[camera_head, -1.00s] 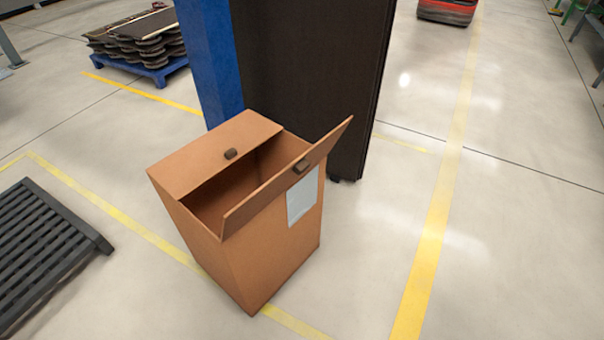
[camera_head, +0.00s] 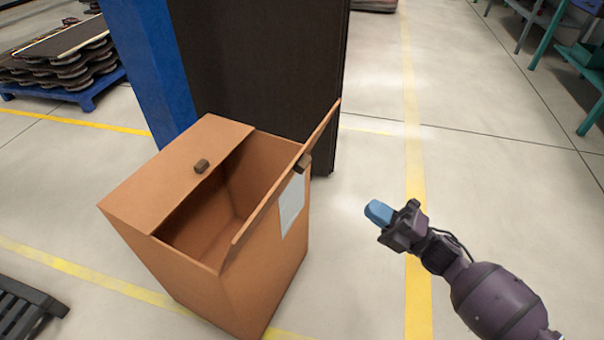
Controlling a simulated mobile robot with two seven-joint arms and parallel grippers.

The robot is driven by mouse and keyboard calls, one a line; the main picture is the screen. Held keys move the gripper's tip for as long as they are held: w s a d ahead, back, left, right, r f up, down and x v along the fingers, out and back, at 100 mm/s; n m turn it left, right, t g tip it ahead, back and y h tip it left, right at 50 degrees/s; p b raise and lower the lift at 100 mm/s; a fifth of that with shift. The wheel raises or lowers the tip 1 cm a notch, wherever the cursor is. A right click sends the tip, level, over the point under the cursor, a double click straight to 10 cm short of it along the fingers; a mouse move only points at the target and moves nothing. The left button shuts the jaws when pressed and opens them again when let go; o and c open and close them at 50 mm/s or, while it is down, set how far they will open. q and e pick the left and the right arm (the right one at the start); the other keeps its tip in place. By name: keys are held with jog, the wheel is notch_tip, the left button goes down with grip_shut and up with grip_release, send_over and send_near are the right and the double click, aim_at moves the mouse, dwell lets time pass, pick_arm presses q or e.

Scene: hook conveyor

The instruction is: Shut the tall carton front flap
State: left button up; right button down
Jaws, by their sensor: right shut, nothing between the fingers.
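The tall brown carton (camera_head: 240,295) stands on the floor left of centre, with its top partly open and its inside showing empty where I can see in. My left gripper is not in view.
A blue post (camera_head: 152,70) and a dark tall panel (camera_head: 255,70) stand close behind the carton. A grey slatted pallet (camera_head: 25,308) lies at lower left. A blue pallet with stacked parts (camera_head: 65,65) is at far left. Green-legged benches (camera_head: 585,70) stand at upper right. The floor right of the carton is clear.

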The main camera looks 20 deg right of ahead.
pick_arm(q)
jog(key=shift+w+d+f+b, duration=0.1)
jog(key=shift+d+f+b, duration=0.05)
jog(key=shift+b, duration=0.45)
pick_arm(e)
jog(key=x, duration=1.4)
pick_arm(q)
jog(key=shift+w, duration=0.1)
pick_arm(e)
jog(key=shift+a+r, duration=0.15)
jog(key=shift+r, duration=0.05)
